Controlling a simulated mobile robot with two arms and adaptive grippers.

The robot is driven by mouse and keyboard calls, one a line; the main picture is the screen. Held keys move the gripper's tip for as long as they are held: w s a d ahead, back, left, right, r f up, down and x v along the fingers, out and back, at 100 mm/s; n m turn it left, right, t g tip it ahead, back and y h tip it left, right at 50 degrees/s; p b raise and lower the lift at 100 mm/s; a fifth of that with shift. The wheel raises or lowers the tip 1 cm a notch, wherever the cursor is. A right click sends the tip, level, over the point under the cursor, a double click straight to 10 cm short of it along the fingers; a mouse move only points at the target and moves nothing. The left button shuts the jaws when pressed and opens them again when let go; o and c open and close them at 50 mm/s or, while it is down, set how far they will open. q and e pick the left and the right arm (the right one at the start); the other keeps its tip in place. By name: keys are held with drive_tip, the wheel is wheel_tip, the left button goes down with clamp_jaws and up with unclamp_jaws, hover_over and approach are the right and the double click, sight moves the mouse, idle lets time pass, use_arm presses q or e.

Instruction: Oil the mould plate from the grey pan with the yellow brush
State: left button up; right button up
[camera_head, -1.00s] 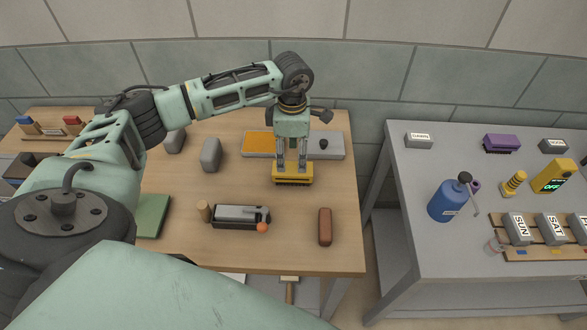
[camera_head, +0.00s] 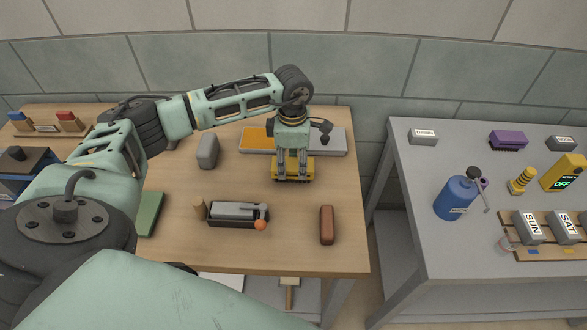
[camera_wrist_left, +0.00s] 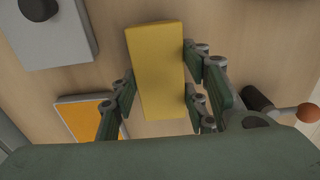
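The yellow brush (camera_head: 308,168) sits on the wooden bench, long side left to right, its base at the bench surface. My left gripper (camera_head: 292,172) is over it, fingers pointing down on its front and back sides. In the left wrist view the yellow brush (camera_wrist_left: 158,75) lies between the fingers, close to both; firm contact cannot be told. Behind it is a grey pan with an orange area (camera_head: 257,139), also in the wrist view (camera_wrist_left: 88,122). To its right is a grey plate with a black knob (camera_head: 335,149), probably the mould plate. My right gripper is not seen.
In front are a grey-black box-like tool (camera_head: 232,213) with an orange ball and a brown bar (camera_head: 327,225). A grey block (camera_head: 207,150) stands left. A grey table (camera_head: 400,160) on the right holds a blue bottle (camera_head: 455,199). Bare wood surrounds the brush in front.

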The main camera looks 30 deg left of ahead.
sight(293, 164)
use_arm(q)
drive_tip(key=c, duration=0.4)
drive_tip(key=shift+r, duration=0.2)
drive_tip(key=shift+r+p, duration=0.75)
drive_tip(key=shift+r, duration=0.3)
drive_tip(key=shift+r+p, duration=1.2)
drive_tip(key=shift+r, duration=1.1)
